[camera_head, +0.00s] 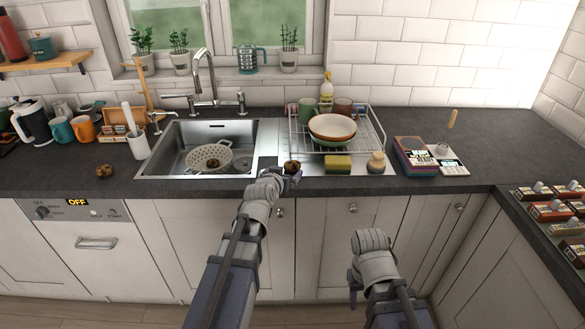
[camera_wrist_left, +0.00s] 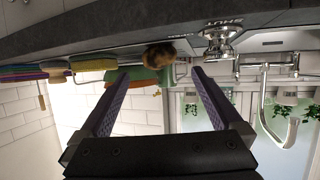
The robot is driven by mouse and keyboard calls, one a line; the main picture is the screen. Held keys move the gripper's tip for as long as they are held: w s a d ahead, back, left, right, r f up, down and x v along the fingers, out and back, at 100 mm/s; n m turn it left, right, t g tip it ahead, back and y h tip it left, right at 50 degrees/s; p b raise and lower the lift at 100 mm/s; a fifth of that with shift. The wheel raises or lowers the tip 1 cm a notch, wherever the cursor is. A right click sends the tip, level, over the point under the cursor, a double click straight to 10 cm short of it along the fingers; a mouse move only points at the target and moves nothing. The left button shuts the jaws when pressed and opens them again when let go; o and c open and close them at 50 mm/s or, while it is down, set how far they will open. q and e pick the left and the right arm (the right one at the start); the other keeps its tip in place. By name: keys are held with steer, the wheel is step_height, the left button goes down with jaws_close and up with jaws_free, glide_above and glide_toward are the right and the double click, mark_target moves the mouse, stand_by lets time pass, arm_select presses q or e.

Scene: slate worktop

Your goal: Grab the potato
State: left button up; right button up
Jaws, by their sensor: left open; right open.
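A brown potato (camera_head: 291,167) rests on the drainer area at the right of the sink, near the front edge. My left gripper (camera_head: 287,178) is open right in front of it. In the left wrist view, which looks upside down, the potato (camera_wrist_left: 158,54) lies just beyond and between the open fingertips (camera_wrist_left: 158,73); contact cannot be told. A second brown, potato-like lump (camera_head: 104,171) lies on the worktop at the left, and another (camera_head: 213,163) sits in the colander. My right gripper (camera_head: 354,288) is open and low in front of the cabinets.
The sink (camera_head: 165,165) holds a pale colander (camera_head: 205,152). Right of the potato are a yellow-green sponge (camera_head: 338,165), a brush (camera_head: 377,163) and a dish rack (camera_head: 375,135) with bowls (camera_head: 332,127). The tap (camera_head: 208,80) rises behind the sink.

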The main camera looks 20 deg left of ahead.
mark_target(291, 167)
arm_select(q)
steer(key=shift+b+x, duration=1.3)
steer(key=shift+x, duration=2.6)
steer(key=shift+s, duration=0.1)
steer(key=shift+c, duration=0.6)
steer(key=c, duration=1.2)
